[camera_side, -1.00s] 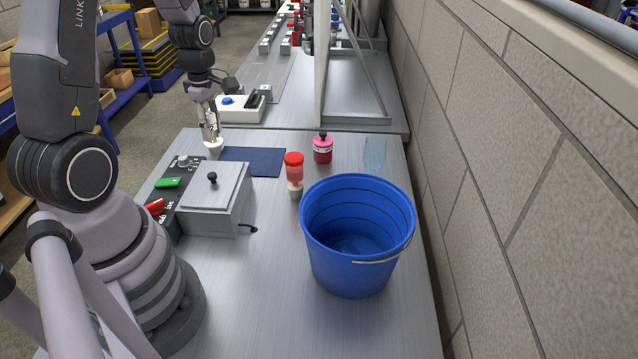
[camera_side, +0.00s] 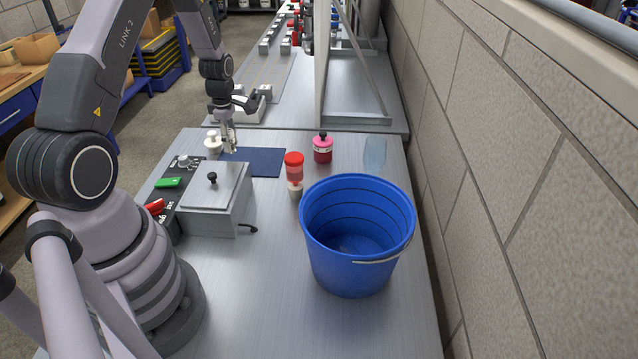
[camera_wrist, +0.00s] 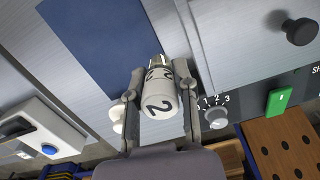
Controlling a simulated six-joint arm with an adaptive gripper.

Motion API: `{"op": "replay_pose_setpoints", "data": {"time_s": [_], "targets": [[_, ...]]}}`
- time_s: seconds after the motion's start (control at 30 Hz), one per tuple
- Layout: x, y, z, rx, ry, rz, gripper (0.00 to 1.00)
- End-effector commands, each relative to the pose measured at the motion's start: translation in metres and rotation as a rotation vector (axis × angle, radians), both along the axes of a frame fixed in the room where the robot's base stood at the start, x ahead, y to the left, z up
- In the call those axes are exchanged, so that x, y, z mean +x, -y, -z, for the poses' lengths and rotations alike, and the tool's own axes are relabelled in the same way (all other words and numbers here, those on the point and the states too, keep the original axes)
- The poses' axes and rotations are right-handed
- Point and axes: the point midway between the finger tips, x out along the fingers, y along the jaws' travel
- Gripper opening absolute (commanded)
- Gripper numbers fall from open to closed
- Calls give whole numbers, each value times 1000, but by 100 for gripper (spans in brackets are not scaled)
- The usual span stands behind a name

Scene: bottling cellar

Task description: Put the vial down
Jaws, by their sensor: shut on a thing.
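The vial (camera_wrist: 161,105) is white with black numerals, a 2 among them, and has a pale narrower end. In the wrist view it lies between the two fingers of my gripper (camera_wrist: 158,85), which is shut on it. In the side view my gripper (camera_side: 229,146) is at the left edge of the dark blue mat (camera_side: 258,163); the vial is too small there to make out clearly. I cannot tell whether it touches the table. The mat also shows in the wrist view (camera_wrist: 95,35), beyond the vial and to its left.
A small white container (camera_side: 213,146) stands just left of my gripper. A grey box with a black knob (camera_side: 213,179) and a control panel (camera_side: 170,197) are nearer. A red-capped bottle (camera_side: 294,160), a pink jar (camera_side: 322,153) and a blue bucket (camera_side: 350,265) stand to the right.

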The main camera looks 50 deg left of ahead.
Motion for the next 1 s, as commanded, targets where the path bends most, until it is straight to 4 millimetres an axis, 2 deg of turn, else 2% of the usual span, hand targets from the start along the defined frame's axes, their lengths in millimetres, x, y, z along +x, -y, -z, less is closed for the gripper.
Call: {"op": "replay_pose_setpoints", "data": {"time_s": [0.03,0.2,0.43,0.6,1.0], "targets": [[6,-4,12,-2,-3,0,0],[22,-16,34,-1,-2,0,0],[31,-22,48,-1,-1,0,0],[30,-21,73,-2,-2,0,0],[30,-22,80,-1,-1,0,0]]}}
